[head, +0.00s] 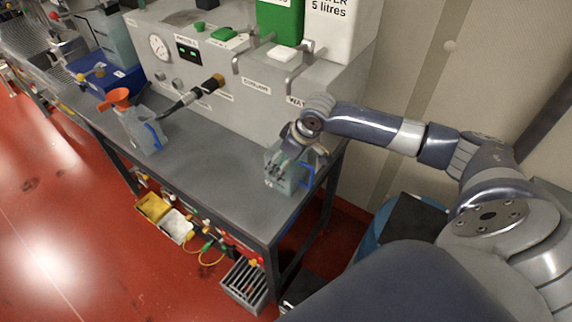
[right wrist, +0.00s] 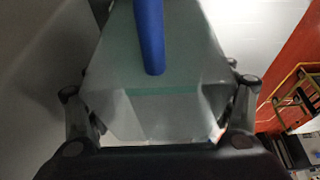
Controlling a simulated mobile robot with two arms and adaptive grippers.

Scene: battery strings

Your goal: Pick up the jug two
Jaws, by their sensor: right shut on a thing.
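A clear, pale greenish jug (head: 284,174) with a blue handle is at the right end of the grey bench. My right gripper (head: 291,153) is over it from above and is shut on it. In the right wrist view the jug (right wrist: 160,100) fills the space between the two fingers, with its blue handle (right wrist: 149,35) in front. I cannot tell whether its base touches the bench. A second clear jug (head: 140,132) with a blue handle and an orange funnel (head: 116,98) in its top stands farther left on the bench. My left gripper is not in view.
A grey machine (head: 250,100) with a gauge, a hose and metal handles stands along the back of the bench (head: 215,165). Green and white containers (head: 330,30) stand on top of it. The bench between the jugs is clear. Yellow and white trays (head: 153,207) sit below.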

